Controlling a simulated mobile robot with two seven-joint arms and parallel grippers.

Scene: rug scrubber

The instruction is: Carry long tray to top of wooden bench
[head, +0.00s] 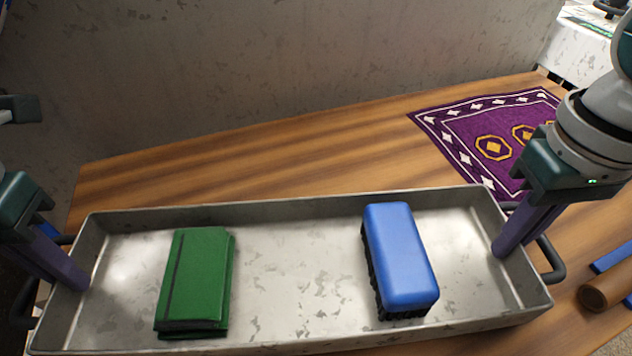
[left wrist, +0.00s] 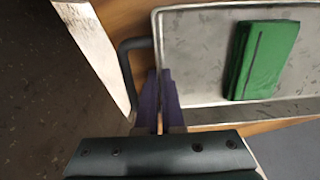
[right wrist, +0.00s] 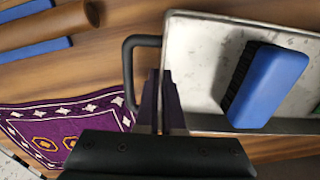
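The long grey metal tray (head: 290,215) spans the lower head view, level, over the wooden bench top (head: 260,165). I cannot tell whether its base touches the wood. It holds a green book (head: 197,280) on the left and a blue scrub brush (head: 402,255) on the right. My left gripper (head: 75,280) is closed over the tray's left end wall, beside the handle (left wrist: 127,70). My right gripper (head: 505,245) is closed over the right end wall, beside the other handle (head: 551,260). The fingers show close together in the left wrist view (left wrist: 160,80) and right wrist view (right wrist: 162,80).
A purple patterned rug (head: 470,130) lies on the bench at the back right. A brown roller (head: 605,290) and blue bars (head: 612,258) lie right of the tray. A grey wall (head: 280,60) rises behind. Bare wood lies behind the tray.

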